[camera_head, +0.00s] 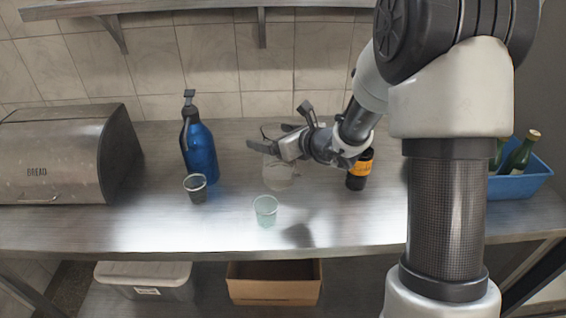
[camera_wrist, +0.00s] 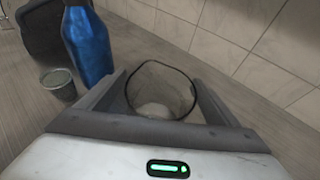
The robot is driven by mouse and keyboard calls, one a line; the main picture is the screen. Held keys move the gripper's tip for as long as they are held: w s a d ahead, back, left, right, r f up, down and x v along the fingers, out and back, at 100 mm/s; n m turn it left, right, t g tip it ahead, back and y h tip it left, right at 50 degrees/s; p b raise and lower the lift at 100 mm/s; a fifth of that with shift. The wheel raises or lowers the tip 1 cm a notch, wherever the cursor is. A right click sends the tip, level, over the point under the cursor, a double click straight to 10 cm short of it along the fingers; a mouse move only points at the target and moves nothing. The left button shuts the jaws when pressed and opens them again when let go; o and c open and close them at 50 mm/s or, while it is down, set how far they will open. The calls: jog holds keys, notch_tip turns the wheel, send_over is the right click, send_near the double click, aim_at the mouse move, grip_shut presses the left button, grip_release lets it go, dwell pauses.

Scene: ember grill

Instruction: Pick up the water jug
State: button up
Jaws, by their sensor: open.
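The clear jug (camera_head: 278,178), which I take for the water jug, stands on the steel counter and is partly hidden behind my gripper. In the wrist view its round dark-rimmed mouth (camera_wrist: 165,68) shows between my fingers. My gripper (camera_head: 270,136) is open at the jug's upper part, one finger on each side. In the wrist view the gripper (camera_wrist: 158,88) has the jug between its fingers. I cannot tell whether either finger touches the glass. The jug's handle is not clearly visible.
A blue bottle (camera_head: 201,155) and a dark grey cup (camera_head: 196,190) stand left of the jug. A pale green cup (camera_head: 265,210) is in front. A dark bottle with an orange label (camera_head: 359,170) stands right. A bread box (camera_head: 60,160) fills the left; a shelf (camera_head: 200,5) hangs above.

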jog(key=c, duration=2)
jog(key=shift+r, duration=0.2)
jog(key=shift+c, duration=0.6)
jog(key=shift+r, duration=0.1)
